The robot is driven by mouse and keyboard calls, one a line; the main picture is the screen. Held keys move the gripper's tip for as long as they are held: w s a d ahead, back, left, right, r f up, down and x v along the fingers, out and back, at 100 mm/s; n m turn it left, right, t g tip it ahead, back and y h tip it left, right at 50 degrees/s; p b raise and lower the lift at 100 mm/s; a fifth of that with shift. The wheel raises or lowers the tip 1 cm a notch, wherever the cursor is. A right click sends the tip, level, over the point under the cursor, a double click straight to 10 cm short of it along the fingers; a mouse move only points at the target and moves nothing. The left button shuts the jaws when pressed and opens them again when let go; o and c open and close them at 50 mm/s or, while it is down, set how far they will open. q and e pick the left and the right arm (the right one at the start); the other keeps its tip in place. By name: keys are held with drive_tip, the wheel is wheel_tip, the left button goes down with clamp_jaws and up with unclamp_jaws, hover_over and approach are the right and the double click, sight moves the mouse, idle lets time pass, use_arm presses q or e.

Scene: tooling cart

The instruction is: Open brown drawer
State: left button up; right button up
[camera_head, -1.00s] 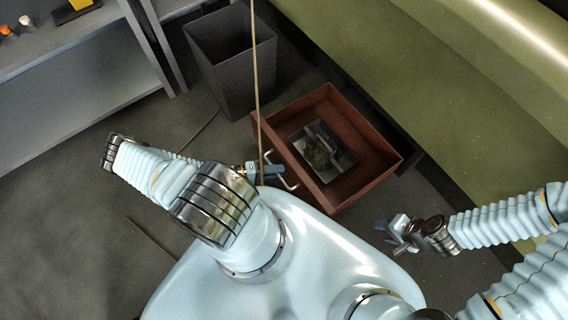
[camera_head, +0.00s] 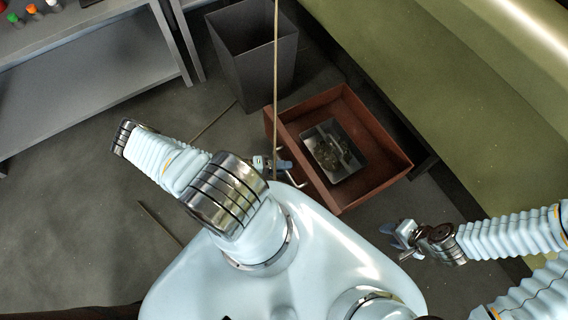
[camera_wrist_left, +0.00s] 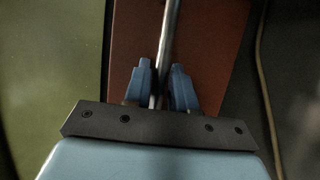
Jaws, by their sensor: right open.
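The brown drawer (camera_head: 378,125) stands pulled out from the green cabinet in the head view. Its front panel also shows behind the fingers in the left wrist view (camera_wrist_left: 212,50). A metal bar handle (camera_head: 299,182) sticks out from its front. My left gripper (camera_head: 281,166) is at the handle. In the left wrist view its two blue fingers (camera_wrist_left: 162,85) lie close on either side of the bar (camera_wrist_left: 170,30), shut on it. My right gripper (camera_head: 402,236) is open and empty, to the right of the drawer's near corner.
A grey metal tray (camera_head: 350,165) with dark contents lies in the drawer. The green cabinet (camera_head: 450,90) fills the right. A dark bin (camera_head: 252,65) stands behind the drawer. A thin pole (camera_head: 276,70) crosses the view. A grey shelf (camera_head: 90,80) stands at upper left. Floor at left is mostly clear.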

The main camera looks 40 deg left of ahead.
use_arm(q)
drive_tip(key=b+v, duration=0.1)
drive_tip(key=v, duration=1.2)
drive_tip(key=shift+s, duration=0.2)
drive_tip(key=shift+a, duration=0.1)
